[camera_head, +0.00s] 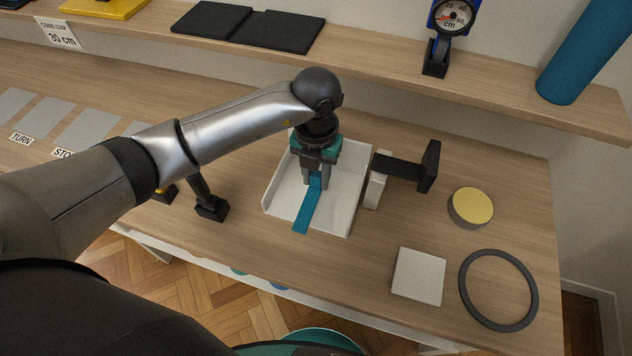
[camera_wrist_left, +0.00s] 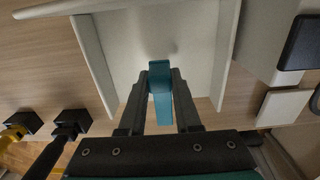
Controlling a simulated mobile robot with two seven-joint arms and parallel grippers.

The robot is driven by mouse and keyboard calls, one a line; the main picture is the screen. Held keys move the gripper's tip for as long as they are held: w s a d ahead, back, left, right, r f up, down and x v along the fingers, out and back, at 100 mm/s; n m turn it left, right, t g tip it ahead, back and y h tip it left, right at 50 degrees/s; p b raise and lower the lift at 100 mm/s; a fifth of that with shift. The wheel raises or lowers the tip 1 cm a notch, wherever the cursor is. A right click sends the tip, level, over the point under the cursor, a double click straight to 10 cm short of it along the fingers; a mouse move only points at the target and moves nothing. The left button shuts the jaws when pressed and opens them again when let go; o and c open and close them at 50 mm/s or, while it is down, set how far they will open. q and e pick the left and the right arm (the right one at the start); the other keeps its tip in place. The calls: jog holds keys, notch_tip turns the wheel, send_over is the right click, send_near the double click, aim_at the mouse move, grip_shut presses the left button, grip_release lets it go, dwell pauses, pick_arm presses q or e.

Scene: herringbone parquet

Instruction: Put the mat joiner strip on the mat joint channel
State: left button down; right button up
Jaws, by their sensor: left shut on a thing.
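The mat joiner strip, a flat teal bar (camera_head: 307,211), is held between the fingers of my left gripper (camera_head: 316,184) over the white open-front tray (camera_head: 345,190). Its free end points toward the tray's front edge; whether it touches the tray floor I cannot tell. In the left wrist view the strip (camera_wrist_left: 162,108) lies between both dark fingers. Two black mat panels (camera_head: 211,20) lie side by side on the shelf, with a narrow seam, apparently the joint channel (camera_head: 243,26), between them. They are well behind and above the gripper. My right gripper is not in view.
Right of the tray stand a black-and-white bracket (camera_head: 405,168), a yellow-topped round tin (camera_head: 471,207), a white square block (camera_head: 418,275) and a dark ring (camera_head: 498,289). The shelf (camera_head: 375,52) also bears a gauge (camera_head: 452,18) and a blue cylinder (camera_head: 585,55).

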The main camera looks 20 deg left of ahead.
pick_arm(q)
jog(key=shift+f, duration=1.15)
jog(key=shift+f, duration=0.2)
jog(key=c, duration=0.6)
grip_release()
jog(key=shift+b, duration=0.3)
notch_tip(320, 180, up, 15)
jog(key=p, duration=0.3)
jog(key=shift+d+r, duration=0.15)
jog(key=shift+d, duration=0.05)
